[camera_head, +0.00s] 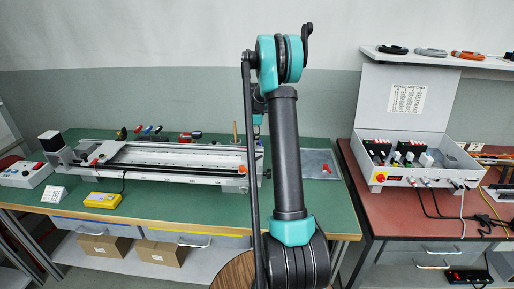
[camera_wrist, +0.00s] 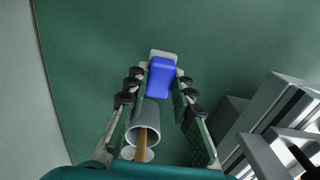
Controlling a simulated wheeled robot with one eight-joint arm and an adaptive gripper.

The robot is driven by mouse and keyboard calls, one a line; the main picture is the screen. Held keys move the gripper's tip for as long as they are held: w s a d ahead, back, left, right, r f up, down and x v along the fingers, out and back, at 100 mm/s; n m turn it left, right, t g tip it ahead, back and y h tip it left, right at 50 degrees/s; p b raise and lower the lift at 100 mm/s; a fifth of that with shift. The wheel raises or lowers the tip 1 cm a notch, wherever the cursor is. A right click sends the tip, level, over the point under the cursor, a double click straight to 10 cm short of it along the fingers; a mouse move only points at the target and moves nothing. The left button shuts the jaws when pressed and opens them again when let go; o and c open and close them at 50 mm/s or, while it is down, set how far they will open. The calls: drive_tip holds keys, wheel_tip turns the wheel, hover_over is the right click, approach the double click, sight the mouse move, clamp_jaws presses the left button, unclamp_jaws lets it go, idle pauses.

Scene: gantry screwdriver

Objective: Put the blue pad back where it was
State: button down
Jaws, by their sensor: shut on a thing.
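The blue pad (camera_wrist: 162,78), with a pale whitish part at its far end, sits between the fingertips of my gripper (camera_wrist: 161,72) in the wrist view. My gripper is shut on it. Green surface shows around and beyond the pad; I cannot tell whether the pad touches it. In the head view my arm hides the pad and most of the gripper.
A grey cup (camera_wrist: 151,112) with a wooden stick stands between and below my fingers. The gantry (camera_head: 170,158) fills much of the green table (camera_head: 200,212). A grey tray (camera_head: 319,164) lies to the right. Bare green surface lies left in the wrist view.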

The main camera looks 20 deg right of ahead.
drive_tip(key=shift+f, duration=1.85)
drive_tip(key=shift+f, duration=0.15)
drive_tip(key=c, duration=1.3)
unclamp_jaws()
wheel_tip(320, 180, up, 12)
drive_tip(key=shift+r, duration=0.2)
